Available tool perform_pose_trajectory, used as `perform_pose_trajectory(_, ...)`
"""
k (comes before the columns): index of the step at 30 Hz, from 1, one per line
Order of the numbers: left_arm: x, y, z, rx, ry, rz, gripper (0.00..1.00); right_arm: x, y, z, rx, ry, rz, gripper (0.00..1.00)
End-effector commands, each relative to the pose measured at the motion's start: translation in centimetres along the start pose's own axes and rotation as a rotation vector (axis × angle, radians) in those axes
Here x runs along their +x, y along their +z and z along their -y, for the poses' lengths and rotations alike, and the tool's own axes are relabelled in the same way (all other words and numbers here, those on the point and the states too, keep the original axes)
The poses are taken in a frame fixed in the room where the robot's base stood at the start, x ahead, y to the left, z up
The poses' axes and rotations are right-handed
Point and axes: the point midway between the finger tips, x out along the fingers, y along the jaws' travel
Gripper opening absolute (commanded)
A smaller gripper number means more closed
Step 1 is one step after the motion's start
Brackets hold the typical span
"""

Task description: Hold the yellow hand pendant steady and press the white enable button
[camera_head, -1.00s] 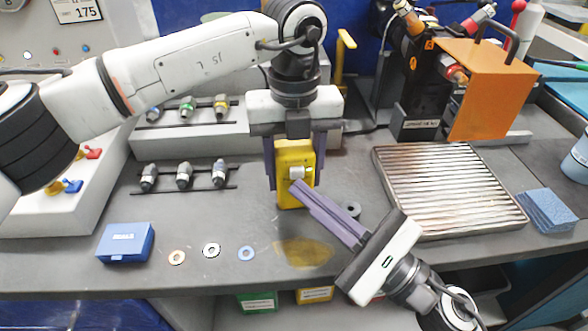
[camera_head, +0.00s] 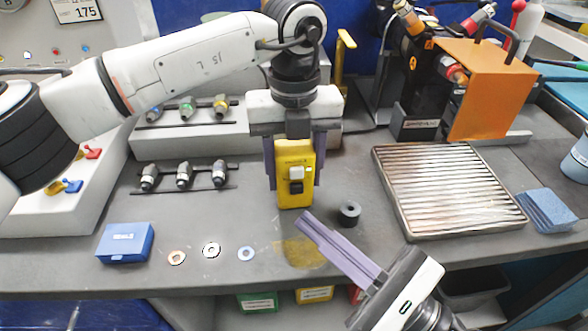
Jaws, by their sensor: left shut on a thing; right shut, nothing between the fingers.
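The yellow hand pendant (camera_head: 294,196) stands upright on the grey bench, in the middle of the view. My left gripper (camera_head: 294,178) comes down from above and is shut on it, one finger along each side. The pendant's front faces me and shows a white button (camera_head: 297,172) with a dark button (camera_head: 296,187) below it. My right gripper (camera_head: 304,220) is shut and empty. Its fingertips are in front of and below the pendant, apart from it. I cannot tell whether the white button is pressed in.
A black ring (camera_head: 349,213) lies right of the pendant. A ribbed metal tray (camera_head: 513,222) and blue pads (camera_head: 548,210) are at the right. A blue box (camera_head: 125,243) and small washers (camera_head: 211,250) lie front left. Connectors (camera_head: 183,176) stand in a rack behind them.

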Motion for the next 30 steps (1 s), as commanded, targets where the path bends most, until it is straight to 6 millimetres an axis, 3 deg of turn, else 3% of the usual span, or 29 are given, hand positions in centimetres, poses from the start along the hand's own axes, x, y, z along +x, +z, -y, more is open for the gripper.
perform_pose_trajectory(9,-0.1,0.0,0.0,0.000,-0.001,0.001,0.13,-0.3,0.3,-0.2,-0.002,0.000,0.000,0.00)
perform_pose_trajectory(10,-0.1,0.0,0.0,0.000,-0.001,0.001,0.52,-0.3,0.3,-0.2,-0.001,0.000,0.000,0.00)
perform_pose_trajectory(13,-0.1,0.0,0.0,0.000,-0.001,0.001,0.69,-0.3,0.2,-0.2,-0.001,0.000,0.000,0.00)
perform_pose_trajectory(23,-0.2,0.0,0.0,0.000,0.000,0.001,0.70,-0.3,0.2,-0.2,-0.001,0.000,0.000,0.00)
perform_pose_trajectory(30,-3.7,0.1,0.0,-0.001,-0.001,0.004,0.70,-0.3,0.2,-0.2,-0.001,0.000,0.000,0.00)
